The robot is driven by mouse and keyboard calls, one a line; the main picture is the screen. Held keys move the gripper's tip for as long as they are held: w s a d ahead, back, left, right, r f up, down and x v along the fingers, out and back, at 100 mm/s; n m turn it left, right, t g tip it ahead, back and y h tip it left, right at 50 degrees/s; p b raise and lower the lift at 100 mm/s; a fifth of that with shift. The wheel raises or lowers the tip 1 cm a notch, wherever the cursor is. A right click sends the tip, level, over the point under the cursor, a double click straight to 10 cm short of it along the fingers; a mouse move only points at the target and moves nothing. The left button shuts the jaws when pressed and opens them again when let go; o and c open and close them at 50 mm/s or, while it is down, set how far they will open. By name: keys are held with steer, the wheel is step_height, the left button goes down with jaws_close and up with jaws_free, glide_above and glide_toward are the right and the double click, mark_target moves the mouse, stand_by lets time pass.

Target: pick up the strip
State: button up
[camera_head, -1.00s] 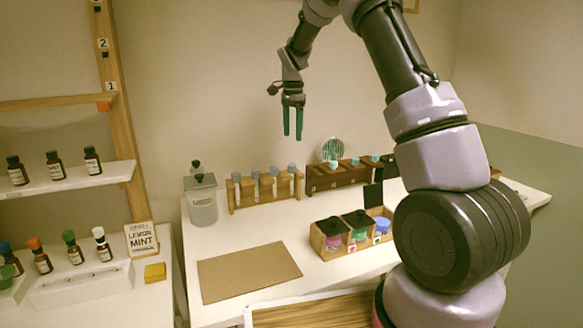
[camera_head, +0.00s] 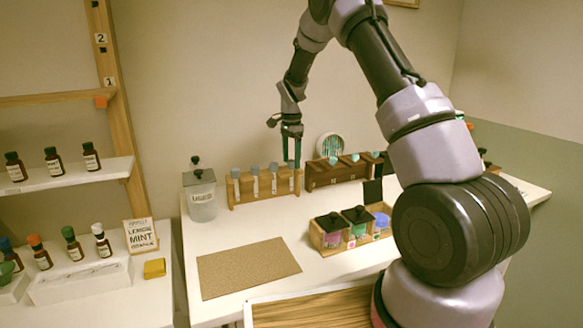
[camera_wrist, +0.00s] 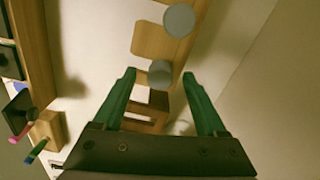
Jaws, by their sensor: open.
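I cannot single out a strip for certain. A round pale holder (camera_head: 331,146) with green upright stripes stands behind the dark wooden rack; the stripes may be strips, but they are too small to tell. My gripper (camera_head: 291,163) is open and empty, pointing down at the right end of the light wooden tube rack (camera_head: 265,201). In the wrist view its green fingers (camera_wrist: 159,73) are spread apart, with a round grey cap (camera_wrist: 160,74) showing between their tips. The fingers appear above the cap; contact cannot be seen.
The dark wooden rack (camera_head: 318,184) stands to the right. A labelled jar (camera_head: 201,203) stands left of the tube rack. A brown mat (camera_head: 247,268) lies bare at the front.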

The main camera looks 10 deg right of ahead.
steer(key=c, duration=1.1)
steer(key=shift+c, duration=0.2)
step_height(320, 180, up, 18)
